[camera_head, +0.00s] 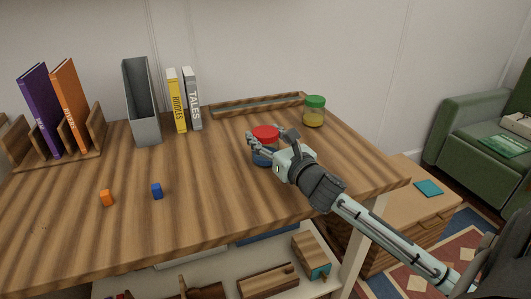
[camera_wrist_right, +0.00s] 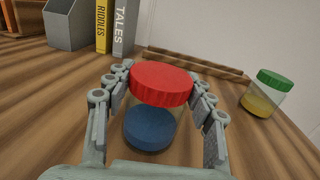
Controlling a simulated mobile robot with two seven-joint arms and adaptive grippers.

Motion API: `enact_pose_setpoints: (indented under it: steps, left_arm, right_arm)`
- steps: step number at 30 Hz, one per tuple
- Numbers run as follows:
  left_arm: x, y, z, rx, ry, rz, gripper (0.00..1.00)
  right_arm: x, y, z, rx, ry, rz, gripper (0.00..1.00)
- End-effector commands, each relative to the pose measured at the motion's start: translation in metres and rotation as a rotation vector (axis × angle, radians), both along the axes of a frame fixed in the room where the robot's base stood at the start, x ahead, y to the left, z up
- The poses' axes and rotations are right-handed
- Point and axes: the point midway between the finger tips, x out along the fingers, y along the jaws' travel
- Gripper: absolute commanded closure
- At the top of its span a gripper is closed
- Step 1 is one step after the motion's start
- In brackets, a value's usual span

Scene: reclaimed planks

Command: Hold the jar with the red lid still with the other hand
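The jar with the red lid (camera_head: 265,133) stands upright on the wooden table, right of the middle. In the right wrist view its red lid (camera_wrist_right: 161,83) is on top and something blue (camera_wrist_right: 150,128) shows in the clear body. My right gripper (camera_head: 269,138) reaches in from the right with its fingers on either side of the jar. In the right wrist view the right gripper (camera_wrist_right: 161,92) is open, and a gap shows between the fingers and the jar body. Part of the jar is hidden behind the gripper in the head view. My left gripper is not in view.
A green-lidded jar (camera_head: 314,111) stands behind to the right, near a long shallow tray (camera_head: 230,111). Books (camera_head: 176,102), a grey file holder (camera_head: 142,103) and a book rack stand at the back left.

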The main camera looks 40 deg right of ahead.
Motion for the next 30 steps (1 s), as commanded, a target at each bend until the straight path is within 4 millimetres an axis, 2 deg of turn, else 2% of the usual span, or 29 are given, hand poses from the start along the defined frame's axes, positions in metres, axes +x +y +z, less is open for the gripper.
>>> enact_pose_setpoints:
  steps: [1,9,16,20,24,27,30]
  left_arm:
    - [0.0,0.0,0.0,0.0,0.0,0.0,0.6]
    - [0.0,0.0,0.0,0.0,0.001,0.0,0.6]
    - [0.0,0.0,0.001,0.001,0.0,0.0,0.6]
    - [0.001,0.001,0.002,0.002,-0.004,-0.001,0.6]
    - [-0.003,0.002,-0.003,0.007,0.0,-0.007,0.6]
    - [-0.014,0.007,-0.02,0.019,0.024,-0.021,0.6]
    - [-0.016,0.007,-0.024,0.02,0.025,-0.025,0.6]
  right_arm:
    - [0.0,0.0,-0.002,0.0,0.004,-0.001,0.65]
    - [0.0,0.0,-0.003,-0.001,0.005,-0.001,0.95]
    - [0.0,0.0,-0.003,0.0,0.007,-0.001,0.95]
    - [0.0,0.0,0.004,-0.002,0.006,-0.001,0.95]
    - [0.0,0.0,0.024,-0.006,0.002,0.001,0.95]
    - [0.0,0.0,0.046,-0.008,0.0,0.002,0.95]
    - [0.004,0.026,0.057,0.0,-0.003,0.004,0.95]
